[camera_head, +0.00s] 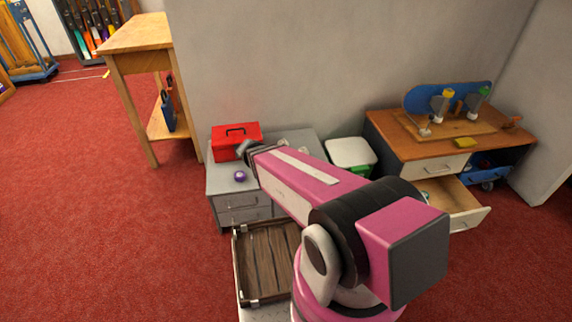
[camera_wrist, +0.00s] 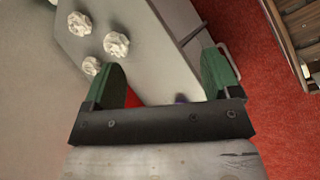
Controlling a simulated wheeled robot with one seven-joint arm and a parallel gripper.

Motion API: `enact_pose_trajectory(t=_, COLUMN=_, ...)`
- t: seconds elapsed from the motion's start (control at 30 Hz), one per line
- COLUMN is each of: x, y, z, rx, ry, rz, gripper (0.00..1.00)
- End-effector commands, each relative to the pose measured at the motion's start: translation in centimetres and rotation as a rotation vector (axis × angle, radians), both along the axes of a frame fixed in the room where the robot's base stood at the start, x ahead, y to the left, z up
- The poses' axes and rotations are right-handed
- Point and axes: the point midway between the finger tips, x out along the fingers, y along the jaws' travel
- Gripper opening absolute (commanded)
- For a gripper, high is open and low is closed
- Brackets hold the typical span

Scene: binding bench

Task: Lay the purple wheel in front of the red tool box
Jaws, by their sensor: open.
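The red tool box (camera_head: 236,141) stands at the back left of the grey drawer cabinet's top (camera_head: 222,181). The small purple wheel (camera_head: 240,176) rests on the same top, in front of the box and apart from it, near the front edge. My gripper (camera_wrist: 163,78) is open, with its green fingers spread and nothing held between them. In the head view my gripper (camera_head: 247,150) shows beside the box's right side, partly hidden by my arm. In the wrist view only slivers of the box (camera_wrist: 133,98) and the wheel (camera_wrist: 181,98) show past the gripper's body.
Several crumpled white lumps (camera_wrist: 116,44) lie on the cabinet top. A wooden crate (camera_head: 268,255) is in front of the cabinet. A white-lidded bin (camera_head: 350,153) stands to its right, beside a wooden bench (camera_head: 390,136) with an open drawer (camera_head: 467,204).

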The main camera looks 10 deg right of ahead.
Motion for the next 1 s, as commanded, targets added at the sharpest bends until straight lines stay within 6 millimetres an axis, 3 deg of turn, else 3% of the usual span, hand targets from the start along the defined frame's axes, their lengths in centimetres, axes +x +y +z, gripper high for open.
enact_pose_trajectory(t=0.1, x=-2.1, y=-2.8, z=2.4, rx=0.184, ry=-0.043, rz=-0.297, gripper=0.82)
enact_pose_trajectory(t=0.3, x=-4.2, y=-5.0, z=5.5, rx=0.435, ry=-0.08, rz=-0.708, gripper=0.82)
enact_pose_trajectory(t=0.4, x=-4.7, y=-5.4, z=6.5, rx=0.514, ry=-0.086, rz=-0.834, gripper=0.82)
enact_pose_trajectory(t=0.6, x=-4.9, y=-5.6, z=7.3, rx=0.571, ry=-0.087, rz=-0.924, gripper=0.82)
enact_pose_trajectory(t=1.0, x=-4.9, y=-5.5, z=7.2, rx=0.569, ry=-0.086, rz=-0.921, gripper=0.82)
